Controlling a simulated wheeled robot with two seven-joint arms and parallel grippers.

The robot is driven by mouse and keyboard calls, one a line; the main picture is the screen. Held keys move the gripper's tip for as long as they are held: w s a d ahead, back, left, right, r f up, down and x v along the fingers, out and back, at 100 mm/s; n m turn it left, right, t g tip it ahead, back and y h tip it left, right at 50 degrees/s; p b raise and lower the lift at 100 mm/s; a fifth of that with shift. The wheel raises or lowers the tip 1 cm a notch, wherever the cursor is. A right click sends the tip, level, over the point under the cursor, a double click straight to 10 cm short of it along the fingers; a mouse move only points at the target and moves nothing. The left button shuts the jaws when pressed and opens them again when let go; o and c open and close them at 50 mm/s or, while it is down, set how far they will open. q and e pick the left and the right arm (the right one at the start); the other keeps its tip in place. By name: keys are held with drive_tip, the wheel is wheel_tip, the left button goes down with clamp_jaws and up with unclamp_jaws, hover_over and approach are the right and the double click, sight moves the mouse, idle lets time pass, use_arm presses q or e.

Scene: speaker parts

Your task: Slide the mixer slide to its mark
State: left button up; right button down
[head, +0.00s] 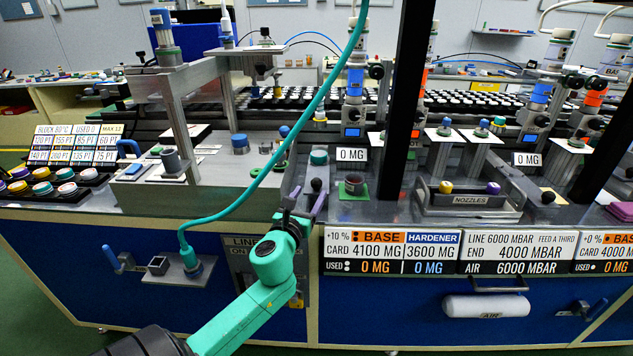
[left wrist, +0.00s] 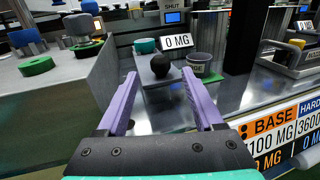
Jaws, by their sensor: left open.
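A black ball knob (head: 316,185) stands on what looks like the mixer slide, a flat grey plate (left wrist: 150,76), near the front edge of the bench. The knob also shows in the left wrist view (left wrist: 160,66). My left gripper (head: 306,200) reaches in from the front, with its two purple fingers open and empty. In the left wrist view the fingers (left wrist: 160,84) are spread, and the knob shows in the gap, seemingly just beyond the tips. I cannot make out a mark for the slide. My right gripper is not in view.
A teal round part (head: 318,157) sits behind the knob. A grey cup on a green base (head: 353,187) stands right of it, below a "0 MG" sign (head: 351,154). A metal block walls the left side. A dark upright post (head: 405,100) rises to the right.

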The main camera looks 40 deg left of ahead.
sight(315, 186)
use_arm(q)
drive_tip(key=x, duration=0.6)
drive_tip(key=shift+w+a, duration=0.1)
drive_tip(key=shift+w, duration=0.2)
clamp_jaws()
idle(1.0)
